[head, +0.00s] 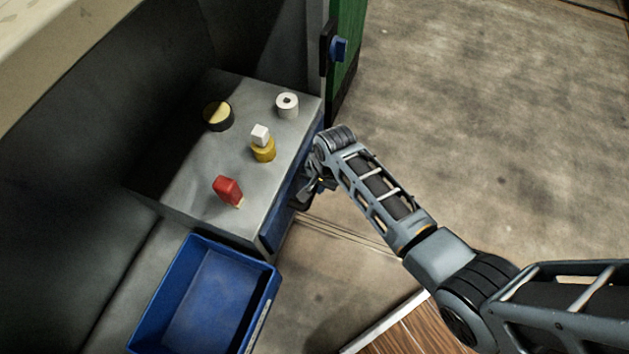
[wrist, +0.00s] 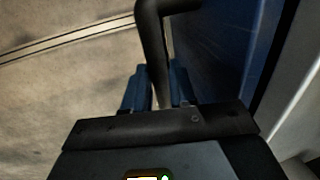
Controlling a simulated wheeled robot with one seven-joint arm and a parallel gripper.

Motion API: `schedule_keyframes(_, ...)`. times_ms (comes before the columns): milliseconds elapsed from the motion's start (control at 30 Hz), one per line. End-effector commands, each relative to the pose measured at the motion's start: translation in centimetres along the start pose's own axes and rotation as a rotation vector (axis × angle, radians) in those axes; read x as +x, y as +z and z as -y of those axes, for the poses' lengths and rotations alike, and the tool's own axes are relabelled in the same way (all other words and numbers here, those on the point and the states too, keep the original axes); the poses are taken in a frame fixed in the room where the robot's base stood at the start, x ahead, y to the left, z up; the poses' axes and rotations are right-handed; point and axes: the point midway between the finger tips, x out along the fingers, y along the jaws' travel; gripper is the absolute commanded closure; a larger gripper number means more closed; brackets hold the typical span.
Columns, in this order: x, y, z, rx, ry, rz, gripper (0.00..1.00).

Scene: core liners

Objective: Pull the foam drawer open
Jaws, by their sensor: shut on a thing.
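The drawer's blue front (head: 275,225) is on the right side of the grey cabinet in the head view. It sits close against the cabinet, with no clear gap showing. In the wrist view the blue front (wrist: 235,50) fills the upper right. A dark bar handle (wrist: 150,25) stands out from it and runs down between the fingers. My gripper (wrist: 158,88) is shut on this handle, with one blue fingertip on each side. In the head view my gripper (head: 312,188) is at the drawer front, partly hidden by my wrist. The drawer's inside is hidden.
On the cabinet top (head: 185,185) stand a red item (head: 228,190), a yellow cylinder (head: 263,150) with a white cube (head: 260,133), a white roll (head: 287,104) and a dark round tin (head: 217,116). A blue bin (head: 205,300) is in front. Floor to the right is clear.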

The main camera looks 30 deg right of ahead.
Motion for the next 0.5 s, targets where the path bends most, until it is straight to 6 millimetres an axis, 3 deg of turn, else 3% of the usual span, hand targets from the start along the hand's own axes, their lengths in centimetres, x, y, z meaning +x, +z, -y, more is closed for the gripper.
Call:
schedule_keyframes(267, -1.5, 0.1, -4.1, 0.006, 0.005, 0.004, 1.00)
schedule_keyframes(500, -2.7, 0.1, -10.1, 0.008, 0.006, 0.003, 1.00)
